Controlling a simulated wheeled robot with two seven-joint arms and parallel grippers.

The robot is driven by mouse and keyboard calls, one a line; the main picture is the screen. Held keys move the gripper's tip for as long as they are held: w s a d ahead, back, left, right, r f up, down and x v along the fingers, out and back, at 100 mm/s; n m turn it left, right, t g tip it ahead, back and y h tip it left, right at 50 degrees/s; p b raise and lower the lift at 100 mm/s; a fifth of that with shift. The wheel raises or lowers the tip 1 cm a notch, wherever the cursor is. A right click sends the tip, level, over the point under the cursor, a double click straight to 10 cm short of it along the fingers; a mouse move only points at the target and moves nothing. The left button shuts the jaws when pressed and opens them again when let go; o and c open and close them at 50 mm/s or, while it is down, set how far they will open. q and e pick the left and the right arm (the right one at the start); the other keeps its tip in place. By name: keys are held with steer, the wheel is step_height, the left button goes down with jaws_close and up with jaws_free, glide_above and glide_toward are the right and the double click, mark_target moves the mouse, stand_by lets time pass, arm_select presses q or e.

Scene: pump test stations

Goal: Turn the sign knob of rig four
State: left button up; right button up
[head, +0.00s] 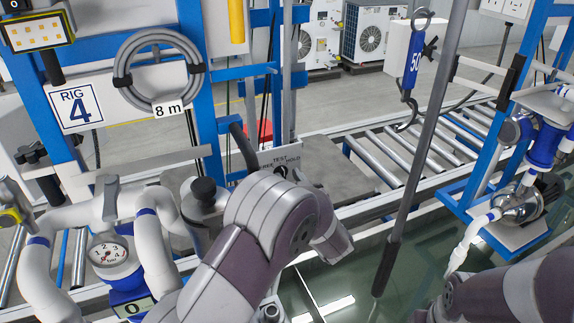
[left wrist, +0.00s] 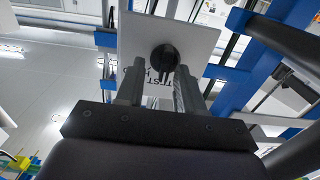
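The white sign plate (head: 262,158) of rig four hangs on the blue frame in the head view, with the words TEST and HOLD partly readable and the rest covered by my left arm. In the left wrist view the plate (left wrist: 192,35) shows its lettering upside down, with a round black knob (left wrist: 164,57) on it. My left gripper (left wrist: 160,68) points at the plate with its two fingers apart, one on each side of the knob in the picture. I cannot tell whether they touch it. In the head view my left wrist largely hides the gripper. My right gripper is out of view.
The RIG 4 label (head: 76,107) and a coiled hose (head: 158,72) hang left of the sign. A pump with a gauge (head: 108,252) stands at lower left. A grey pole (head: 418,160) rises right of my left arm. A roller conveyor (head: 430,150) runs behind.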

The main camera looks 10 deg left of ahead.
arm_select(q)
steer(key=shift+w+a+r, duration=0.1)
steer(key=shift+a+r, duration=0.3)
steer(key=shift+a, duration=0.3)
steer(key=shift+w+f, duration=0.15)
steer(key=shift+w, duration=0.1)
steer(key=shift+w+f, duration=0.1)
steer(key=shift+w, duration=0.1)
steer(key=c, duration=0.4)
jaws_close()
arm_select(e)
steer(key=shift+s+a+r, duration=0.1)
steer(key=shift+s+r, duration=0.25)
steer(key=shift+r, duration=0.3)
